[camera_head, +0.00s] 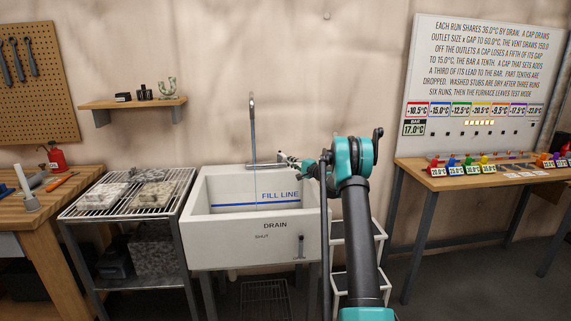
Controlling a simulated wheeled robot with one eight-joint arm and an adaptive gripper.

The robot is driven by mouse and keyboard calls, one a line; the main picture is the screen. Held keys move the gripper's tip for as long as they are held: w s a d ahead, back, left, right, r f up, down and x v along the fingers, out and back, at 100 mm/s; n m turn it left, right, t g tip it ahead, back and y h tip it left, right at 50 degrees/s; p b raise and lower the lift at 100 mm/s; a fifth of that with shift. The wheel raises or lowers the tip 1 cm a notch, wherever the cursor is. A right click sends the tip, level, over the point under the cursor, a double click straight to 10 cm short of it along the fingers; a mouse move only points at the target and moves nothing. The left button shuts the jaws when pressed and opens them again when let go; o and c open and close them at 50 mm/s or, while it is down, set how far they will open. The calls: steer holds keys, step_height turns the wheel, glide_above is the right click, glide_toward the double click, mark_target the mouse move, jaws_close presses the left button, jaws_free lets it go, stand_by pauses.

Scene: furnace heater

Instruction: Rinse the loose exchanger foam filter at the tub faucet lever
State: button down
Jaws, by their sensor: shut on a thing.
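My gripper (286,160) is above the back right rim of the white tub (225,254). It is shut on a thin, flat grey piece (264,165) that reaches left to the thin blue water line. I cannot tell whether this piece is the faucet lever or the edge of a filter. The faucet spout (252,98) stands above the tub, and the blue line runs from it down into the tub. Two flat slabs lie on the wire rack to the left: a pale one (102,195) and a brownish one (153,194). Which one is the foam filter is unclear.
The metal rack (72,208) stands left of the tub, with dark items on its lower shelf. A wooden bench (50,225) is at far left. A white step stand (352,240) is partly behind my arm. A bench with coloured tags (440,182) is at right.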

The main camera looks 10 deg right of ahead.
steer(key=shift+w+d+n+g+y, duration=0.1)
steer(key=shift+d+n+g+y, duration=0.2)
steer(key=shift+y, duration=0.1)
steer(key=c, duration=1.6)
jaws_free()
steer(key=v, duration=1.2)
steer(key=shift+a, duration=0.1)
